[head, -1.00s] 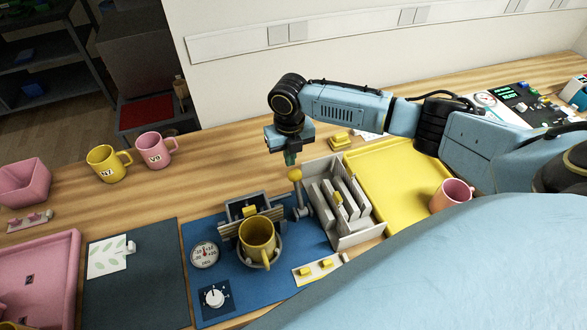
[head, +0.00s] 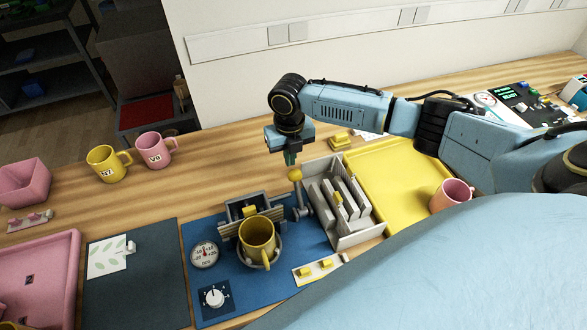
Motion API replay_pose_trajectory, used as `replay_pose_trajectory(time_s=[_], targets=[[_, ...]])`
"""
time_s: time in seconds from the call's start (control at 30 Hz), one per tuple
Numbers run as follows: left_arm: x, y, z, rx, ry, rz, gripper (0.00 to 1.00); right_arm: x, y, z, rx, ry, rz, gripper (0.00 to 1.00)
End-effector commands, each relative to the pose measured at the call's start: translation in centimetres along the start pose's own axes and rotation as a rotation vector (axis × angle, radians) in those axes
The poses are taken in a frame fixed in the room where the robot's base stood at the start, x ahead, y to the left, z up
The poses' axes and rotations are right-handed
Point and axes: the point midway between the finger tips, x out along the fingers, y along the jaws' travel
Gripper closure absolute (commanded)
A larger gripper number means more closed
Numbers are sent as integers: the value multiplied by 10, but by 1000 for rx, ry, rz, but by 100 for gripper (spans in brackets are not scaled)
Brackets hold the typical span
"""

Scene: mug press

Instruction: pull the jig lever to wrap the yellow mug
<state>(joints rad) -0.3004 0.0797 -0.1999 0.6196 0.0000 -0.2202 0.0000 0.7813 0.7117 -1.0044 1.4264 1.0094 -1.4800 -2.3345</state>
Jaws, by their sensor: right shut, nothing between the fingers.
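The yellow mug (head: 257,237) sits upright in the grey jig (head: 244,209) on the blue mat (head: 268,297). The jig lever (head: 299,199) stands to the right of the mug, near upright, with a yellow knob on top. My right gripper (head: 291,158) points down just above the knob. Its fingers are shut with nothing between them. I cannot tell whether the fingertips touch the knob. My left gripper is not in view.
A grey slotted rack (head: 366,233) stands close to the lever's right. A yellow tray (head: 388,172) with a pink mug (head: 452,195) lies beyond it. Another yellow mug (head: 105,164) and a pink mug (head: 152,152) stand at the back left. A round gauge (head: 204,255) and a dial (head: 214,297) are left of the jig.

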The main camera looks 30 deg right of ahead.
Motion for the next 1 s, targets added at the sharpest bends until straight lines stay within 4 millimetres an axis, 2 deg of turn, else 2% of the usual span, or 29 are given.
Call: replay_pose_trajectory(time_s=[0.8, 1.0], targets=[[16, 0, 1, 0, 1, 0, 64, 28, 0, 0, 0, 1, 0, 100], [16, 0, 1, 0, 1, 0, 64, 28, 0, 0, 0, 0, 0, 100]])
